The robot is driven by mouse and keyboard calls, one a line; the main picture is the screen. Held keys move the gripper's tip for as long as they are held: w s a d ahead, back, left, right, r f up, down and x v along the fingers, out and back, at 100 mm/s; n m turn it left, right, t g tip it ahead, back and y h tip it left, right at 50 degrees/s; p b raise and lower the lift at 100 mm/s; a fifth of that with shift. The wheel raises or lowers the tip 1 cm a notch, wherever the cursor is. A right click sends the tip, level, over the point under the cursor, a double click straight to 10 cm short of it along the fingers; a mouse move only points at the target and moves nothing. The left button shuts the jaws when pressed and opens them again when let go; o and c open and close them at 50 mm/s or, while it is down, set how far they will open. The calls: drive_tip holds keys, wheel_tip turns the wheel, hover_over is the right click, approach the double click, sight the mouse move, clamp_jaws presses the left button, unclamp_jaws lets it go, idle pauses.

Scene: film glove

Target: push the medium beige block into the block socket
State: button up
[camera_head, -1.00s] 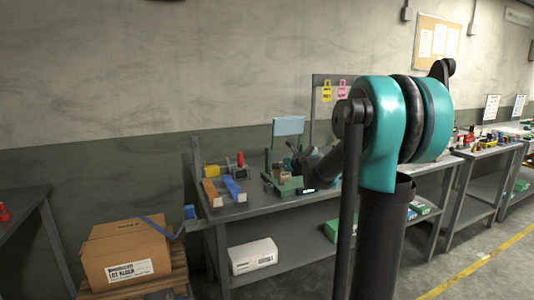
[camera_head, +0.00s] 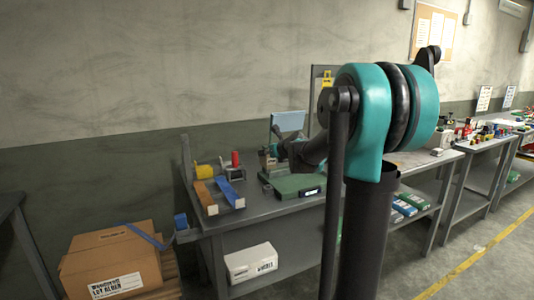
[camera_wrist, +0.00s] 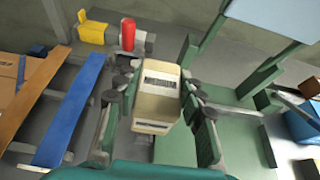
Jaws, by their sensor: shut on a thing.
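The beige block (camera_wrist: 156,104), with dark markings on its faces, is between the two fingers of my gripper (camera_wrist: 157,84) in the wrist view. My gripper is shut on it from both sides. In the head view my gripper (camera_head: 271,158) is small, near the green fixture on the bench, and the block cannot be made out there. The green fixture (camera_wrist: 225,135) lies behind and to the right of the block in the wrist view. I cannot tell which part is the block socket, nor whether the block touches it.
The grey bench (camera_head: 262,205) also holds a blue bar (camera_wrist: 72,108), an orange-brown bar (camera_wrist: 32,95), a yellow part (camera_wrist: 92,33) and a red cylinder (camera_wrist: 128,33). A light-blue panel (camera_wrist: 270,20) stands at upper right. A cardboard box (camera_head: 108,260) sits left of the bench.

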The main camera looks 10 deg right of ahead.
sight(268, 172)
drive_tip(key=shift+f, duration=2.9)
drive_tip(key=shift+f, duration=1.85)
drive_tip(key=o, duration=1.3)
drive_tip(key=shift+o, duration=0.2)
drive_tip(key=shift+s, duration=0.1)
drive_tip(key=v, duration=1.2)
